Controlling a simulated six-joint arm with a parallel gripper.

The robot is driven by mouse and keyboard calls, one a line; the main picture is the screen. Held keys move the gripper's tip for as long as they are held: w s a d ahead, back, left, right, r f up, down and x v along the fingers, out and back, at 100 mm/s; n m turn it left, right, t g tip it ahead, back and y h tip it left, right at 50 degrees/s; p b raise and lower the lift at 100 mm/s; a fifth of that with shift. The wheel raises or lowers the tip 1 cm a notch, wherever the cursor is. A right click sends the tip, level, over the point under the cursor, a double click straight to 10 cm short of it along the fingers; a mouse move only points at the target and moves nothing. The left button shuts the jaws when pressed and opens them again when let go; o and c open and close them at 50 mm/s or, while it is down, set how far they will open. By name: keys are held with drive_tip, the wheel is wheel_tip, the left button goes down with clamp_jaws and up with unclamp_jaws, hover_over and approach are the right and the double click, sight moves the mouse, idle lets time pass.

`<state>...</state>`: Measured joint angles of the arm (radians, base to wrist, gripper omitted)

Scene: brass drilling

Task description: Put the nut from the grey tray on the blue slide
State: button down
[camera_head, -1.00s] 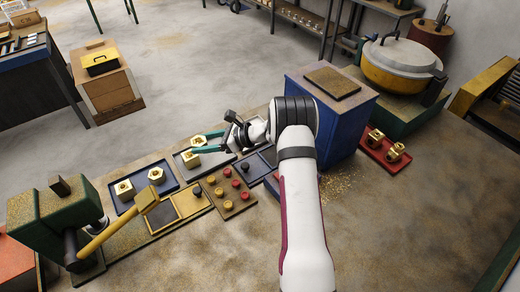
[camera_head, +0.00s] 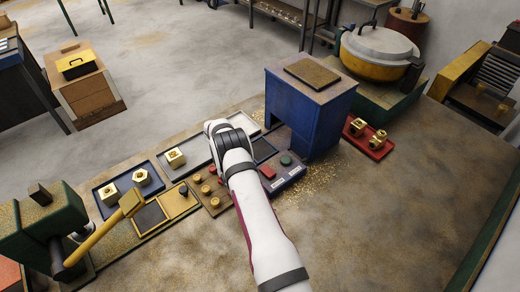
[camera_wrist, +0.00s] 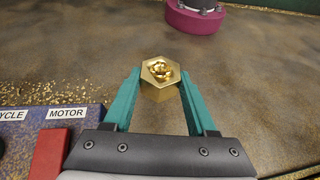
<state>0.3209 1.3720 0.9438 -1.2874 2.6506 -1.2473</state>
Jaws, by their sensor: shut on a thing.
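A brass hexagonal nut (camera_wrist: 160,82) sits between the teal fingers of my gripper (camera_wrist: 158,88) in the wrist view; the gripper is shut on it. In the head view my arm hides the gripper and this nut. The grey tray (camera_head: 196,147) is partly covered by my arm, and another brass nut (camera_head: 175,158) stands at its left end. A dark blue flat piece, which looks like the slide (camera_head: 264,149), lies between my arm and the blue machine (camera_head: 308,112); nothing is seen on its visible part.
A control box with a red button (camera_head: 267,172) and a green button (camera_head: 286,160) stands in front of the blue machine. A blue tray (camera_head: 120,200) with two nuts is at left, near a yellow-handled green press (camera_head: 40,225). A red tray (camera_head: 362,145) holds brass parts at right.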

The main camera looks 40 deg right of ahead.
sight(256, 146)
drive_tip(key=d+n+h, duration=0.1)
drive_tip(key=d+r+h, duration=0.1)
drive_tip(key=d+n+h, duration=0.1)
drive_tip(key=shift+w+d+r+n, duration=0.2)
drive_tip(key=shift+w+r+n, duration=0.05)
drive_tip(key=shift+w+n, duration=0.05)
drive_tip(key=w+d+n+h, duration=0.1)
drive_tip(key=w+d+n+t+h, duration=0.1)
drive_tip(key=d+n+h, duration=0.1)
drive_tip(key=w+d+r+n+h, duration=0.1)
drive_tip(key=w+d+h, duration=0.1)
drive_tip(key=shift+n, duration=0.3)
drive_tip(key=w+d+r+n+t+h, duration=0.2)
drive_tip(key=w+d+n+t+h, duration=0.15)
drive_tip(key=w, duration=0.25)
drive_tip(key=w+d+r+n+t+h, duration=0.3)
drive_tip(key=w+n+t, duration=0.2)
drive_tip(key=w, duration=0.1)
drive_tip(key=shift+n+h, duration=0.25)
drive_tip(key=shift+n, duration=0.2)
drive_tip(key=f, duration=0.9)
drive_tip(key=shift+w+f, duration=0.25)
drive_tip(key=shift+f, duration=0.3)
drive_tip(key=shift+c, duration=1)
unclamp_jaws()
drive_tip(key=shift+f, duration=0.1)
